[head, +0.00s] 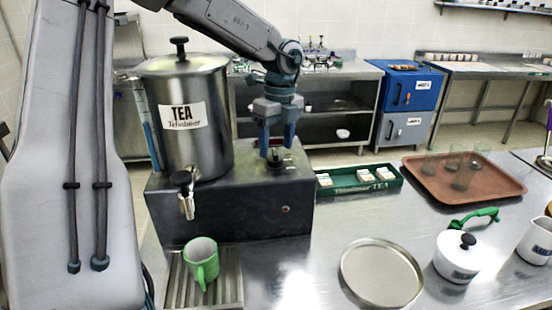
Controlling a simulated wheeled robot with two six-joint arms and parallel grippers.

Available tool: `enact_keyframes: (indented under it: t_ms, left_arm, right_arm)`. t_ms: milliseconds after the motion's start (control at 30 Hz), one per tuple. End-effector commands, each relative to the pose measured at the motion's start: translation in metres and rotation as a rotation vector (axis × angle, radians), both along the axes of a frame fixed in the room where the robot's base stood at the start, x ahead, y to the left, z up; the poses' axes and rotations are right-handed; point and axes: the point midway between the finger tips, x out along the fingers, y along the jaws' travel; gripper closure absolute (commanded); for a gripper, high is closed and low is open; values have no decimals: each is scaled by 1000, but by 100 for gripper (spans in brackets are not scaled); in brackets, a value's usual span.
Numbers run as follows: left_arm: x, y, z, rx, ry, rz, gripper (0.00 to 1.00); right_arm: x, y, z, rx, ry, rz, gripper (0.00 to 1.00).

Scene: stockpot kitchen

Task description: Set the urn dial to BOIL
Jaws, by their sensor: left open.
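The tea urn is a steel pot (194,150) with a black-knobbed lid and a TEA label, on a dark base (240,212). The dial (276,164) is on top of the base, right of the pot. My left gripper (276,153) points down over the dial, its fingers open on either side of it. I cannot tell whether they touch it. The fingers partly hide the dial, and its setting and any BOIL mark are unreadable. My right gripper is not in view.
A green mug (201,263) stands on the drip grate (174,287) below the tap (187,195). To the right are a green tea tray (332,190), a brown tray with glasses (419,182), a round steel tray (381,272) and a white lidded pot (452,262).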

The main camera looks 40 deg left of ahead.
Motion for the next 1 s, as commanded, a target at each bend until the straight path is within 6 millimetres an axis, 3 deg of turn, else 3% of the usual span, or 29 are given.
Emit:
enact_keyframes:
  t_ms: [67, 300, 600, 633, 833, 1000]
  left_arm:
    - [0, 0, -5, 0, 0, 0, 41]
    - [-2, 0, -26, -1, 2, -1, 41]
    - [-2, 0, -30, 0, 0, 0, 41]
    - [-2, 0, -30, 0, 0, 0, 43]
    - [-2, 0, -30, 0, 0, 0, 82]
    - [-2, 0, -30, 0, 0, -4, 86]
  right_arm:
    - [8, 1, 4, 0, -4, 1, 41]
    - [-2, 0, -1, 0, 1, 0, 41]
    - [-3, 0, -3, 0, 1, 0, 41]
    - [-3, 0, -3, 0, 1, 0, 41]
    - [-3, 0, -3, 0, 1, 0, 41]
    - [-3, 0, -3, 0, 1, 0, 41]
